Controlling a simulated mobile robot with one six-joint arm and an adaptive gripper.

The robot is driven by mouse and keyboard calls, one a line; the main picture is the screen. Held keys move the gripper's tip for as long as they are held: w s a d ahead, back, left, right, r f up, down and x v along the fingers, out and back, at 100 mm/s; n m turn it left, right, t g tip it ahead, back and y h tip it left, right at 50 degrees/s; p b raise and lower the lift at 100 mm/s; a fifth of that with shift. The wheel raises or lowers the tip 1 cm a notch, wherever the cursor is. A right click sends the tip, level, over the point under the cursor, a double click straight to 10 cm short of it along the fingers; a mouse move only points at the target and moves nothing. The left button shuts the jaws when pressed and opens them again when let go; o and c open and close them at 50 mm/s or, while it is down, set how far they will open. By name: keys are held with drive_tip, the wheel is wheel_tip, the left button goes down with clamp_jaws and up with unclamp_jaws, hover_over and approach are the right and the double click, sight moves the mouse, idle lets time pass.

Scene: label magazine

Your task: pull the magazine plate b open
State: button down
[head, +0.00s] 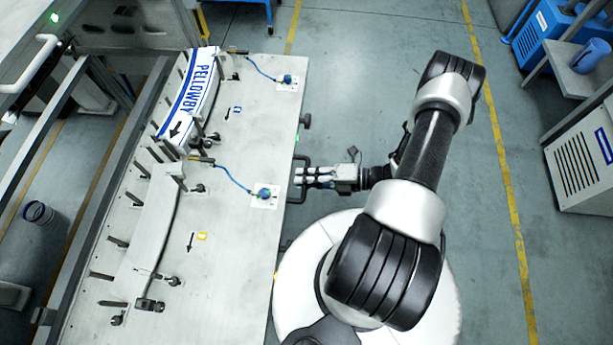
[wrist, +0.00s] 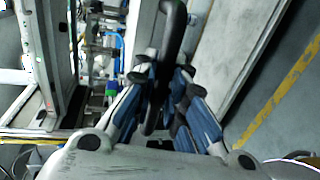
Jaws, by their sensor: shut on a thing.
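The pale magazine plate (head: 236,212) lies at the left of the head view, with pegs, knobs and a PELLOWBY label stack (head: 196,92) on it. I cannot read a letter b on it. A black handle (head: 305,158) stands out from its right edge; in the wrist view the dark handle bar (wrist: 172,35) runs down between the fingers. My gripper (head: 304,177) is at this handle, shut on it, with blue-padded fingers either side in the wrist view (wrist: 165,100). The fingers partly hide the grasped part of the handle.
Two blue-topped parts (head: 264,194) with blue cables sit on the plate. A metal frame (head: 75,120) stands to the left. Grey floor (head: 360,75) is open right of the plate. A blue machine (head: 545,32) and a shelf (head: 588,80) stand far right.

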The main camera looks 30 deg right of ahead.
drive_tip(key=c, duration=1.6)
unclamp_jaws()
drive_tip(key=v, duration=1.2)
